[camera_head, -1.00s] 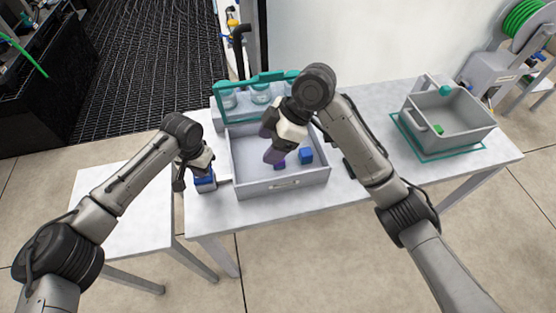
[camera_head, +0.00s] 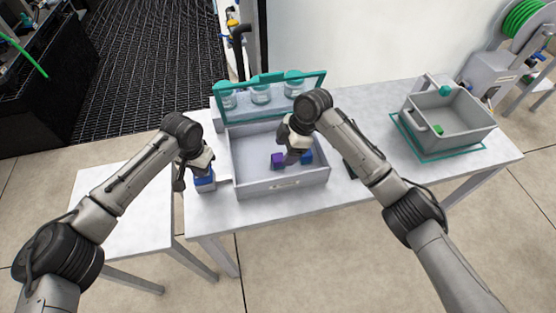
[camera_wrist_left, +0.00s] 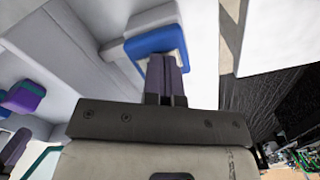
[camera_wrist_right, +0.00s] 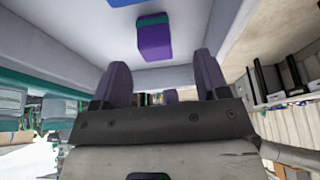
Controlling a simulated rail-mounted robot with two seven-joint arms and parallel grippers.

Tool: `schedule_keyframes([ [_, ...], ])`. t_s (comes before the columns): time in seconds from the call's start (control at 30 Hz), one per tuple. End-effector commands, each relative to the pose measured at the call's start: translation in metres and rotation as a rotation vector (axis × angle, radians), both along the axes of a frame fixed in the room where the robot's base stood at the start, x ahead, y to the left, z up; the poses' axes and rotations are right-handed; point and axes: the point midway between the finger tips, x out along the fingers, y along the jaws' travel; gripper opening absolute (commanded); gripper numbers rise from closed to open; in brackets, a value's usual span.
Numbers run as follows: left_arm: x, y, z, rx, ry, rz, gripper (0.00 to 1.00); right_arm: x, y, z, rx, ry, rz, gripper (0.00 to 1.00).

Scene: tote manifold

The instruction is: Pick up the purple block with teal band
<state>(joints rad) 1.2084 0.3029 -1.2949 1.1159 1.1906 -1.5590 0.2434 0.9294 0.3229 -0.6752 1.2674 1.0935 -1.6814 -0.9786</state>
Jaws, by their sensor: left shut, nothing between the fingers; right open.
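The purple block with a teal band (camera_head: 278,160) lies on the floor of the grey open box. It shows clearly in the right wrist view (camera_wrist_right: 154,42), beyond the fingers, and at the left edge of the left wrist view (camera_wrist_left: 22,98). My right gripper (camera_head: 291,157) is over the box, just right of the block. Its fingers (camera_wrist_right: 162,72) are spread and empty, with the block apart from them. My left gripper (camera_wrist_left: 166,75) is shut and empty, outside the box at its left, close to a blue-and-white piece (camera_wrist_left: 155,43).
A blue block (camera_head: 307,158) sits just right of the purple one, partly behind my right gripper. The grey box (camera_head: 284,184) has raised walls. A teal-framed rack with jars (camera_head: 261,94) stands behind it. A grey tote (camera_head: 465,137) stands at the right of the table.

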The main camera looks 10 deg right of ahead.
Motion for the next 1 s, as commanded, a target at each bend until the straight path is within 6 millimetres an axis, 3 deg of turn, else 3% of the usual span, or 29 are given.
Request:
schedule_keyframes([
  [0.5, -0.001, 0.0, -0.001, 0.001, 0.003, 0.0, 0.0, 0.006, 0.021, -0.045, 0.001, 0.001, -0.001, 0.68],
  [0.83, -0.001, 0.0, -0.001, 0.001, 0.003, 0.0, 0.0, 0.006, 0.022, -0.049, 0.0, 0.0, 0.0, 0.68],
  [1.0, -0.001, 0.0, -0.001, 0.001, 0.002, 0.0, 0.0, 0.006, 0.022, -0.049, 0.0, 0.0, 0.0, 0.52],
])
